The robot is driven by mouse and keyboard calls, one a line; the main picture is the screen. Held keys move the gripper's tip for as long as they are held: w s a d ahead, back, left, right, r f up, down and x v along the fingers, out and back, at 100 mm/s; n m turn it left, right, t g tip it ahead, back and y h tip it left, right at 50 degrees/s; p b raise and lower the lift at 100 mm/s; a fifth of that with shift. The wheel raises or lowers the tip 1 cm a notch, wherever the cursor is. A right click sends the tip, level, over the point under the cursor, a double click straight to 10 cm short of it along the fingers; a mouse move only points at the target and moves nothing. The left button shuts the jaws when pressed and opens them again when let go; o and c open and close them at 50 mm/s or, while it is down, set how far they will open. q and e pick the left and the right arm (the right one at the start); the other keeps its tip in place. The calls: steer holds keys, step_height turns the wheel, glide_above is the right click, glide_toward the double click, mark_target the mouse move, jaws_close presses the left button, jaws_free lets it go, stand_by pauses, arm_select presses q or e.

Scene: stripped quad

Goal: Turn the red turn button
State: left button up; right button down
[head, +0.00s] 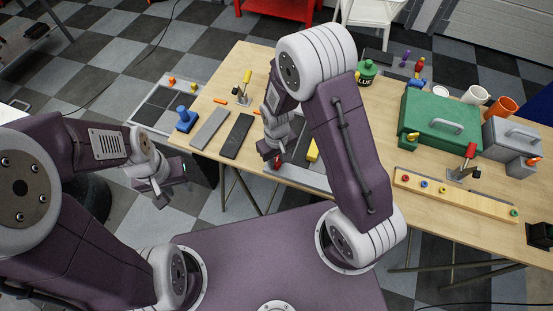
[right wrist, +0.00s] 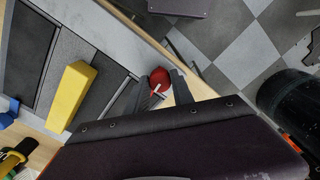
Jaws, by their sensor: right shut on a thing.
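The red turn button (right wrist: 160,79) is a round red knob near the front edge of the table. It shows between the two fingers of my right gripper (right wrist: 157,88) in the right wrist view, and the gripper is shut on it. In the head view, the red button (head: 277,162) is a small patch partly hidden by my right gripper (head: 272,159). My left gripper (head: 176,172) hangs off the table's left front side, away from the button. Whether its fingers are apart is too small to tell.
A yellow block (head: 313,149) stands close right of my right gripper, also in the wrist view (right wrist: 70,96). A dark flat bar (head: 237,136) and a blue knob (head: 185,119) lie left. A green case (head: 441,122) and a wooden strip (head: 450,192) are right.

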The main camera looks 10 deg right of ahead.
steer(key=n, duration=0.4)
steer(key=shift+w+r, duration=0.1)
steer(key=n, duration=0.4)
steer(key=shift+p, duration=0.3)
steer(key=n, duration=0.4)
steer(key=shift+n, duration=2.2)
steer(key=c, duration=1.1)
jaws_free()
